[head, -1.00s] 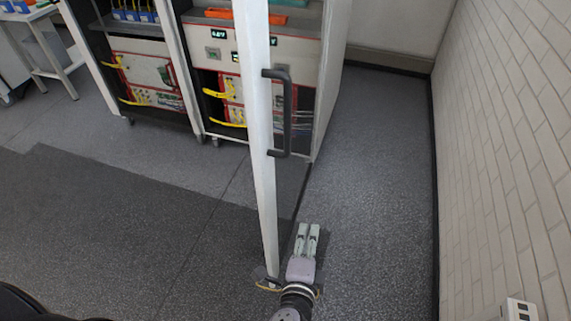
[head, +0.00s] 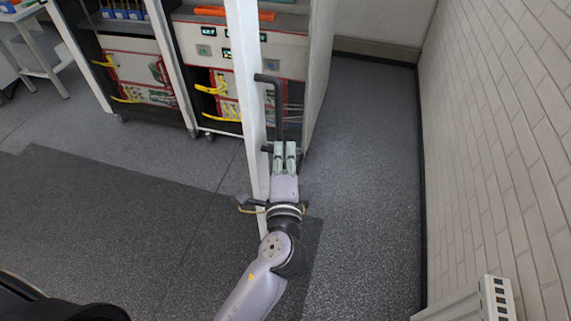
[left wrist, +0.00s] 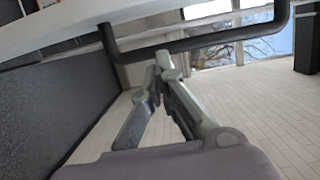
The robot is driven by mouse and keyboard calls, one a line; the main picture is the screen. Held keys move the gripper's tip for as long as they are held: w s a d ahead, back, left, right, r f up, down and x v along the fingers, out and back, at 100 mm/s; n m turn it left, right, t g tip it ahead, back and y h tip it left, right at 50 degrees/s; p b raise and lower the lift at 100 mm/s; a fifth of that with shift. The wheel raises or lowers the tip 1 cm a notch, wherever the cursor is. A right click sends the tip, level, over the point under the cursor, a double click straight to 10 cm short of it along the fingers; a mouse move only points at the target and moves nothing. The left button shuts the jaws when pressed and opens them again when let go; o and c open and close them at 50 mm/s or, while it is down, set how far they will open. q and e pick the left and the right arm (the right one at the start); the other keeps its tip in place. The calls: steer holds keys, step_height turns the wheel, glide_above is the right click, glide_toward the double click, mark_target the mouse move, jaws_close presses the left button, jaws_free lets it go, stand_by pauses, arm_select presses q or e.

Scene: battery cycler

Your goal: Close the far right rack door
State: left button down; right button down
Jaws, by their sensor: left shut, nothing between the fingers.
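The far right rack door (head: 247,100) stands open, seen nearly edge-on as a tall white panel in front of the right rack (head: 318,80). Its dark bar handle (head: 278,95) is on the door's right face. My left gripper (head: 285,146) is shut and empty at the lower end of the handle, on the right side of the door. In the left wrist view the handle (left wrist: 200,42) crosses just beyond the shut fingertips (left wrist: 163,58); I cannot tell whether they touch it. My right gripper is not in view.
A second rack (head: 130,60) with yellow cables stands to the left. A white brick wall (head: 490,130) runs along the right. Grey floor (head: 370,200) is free between the door and the wall. A white table (head: 35,40) is at far left.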

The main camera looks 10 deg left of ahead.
arm_select(q)
steer(key=shift+s+a+p, duration=0.2)
steer(key=shift+a+p, duration=0.25)
steer(key=shift+a, duration=1.4)
steer(key=shift+a, duration=0.1)
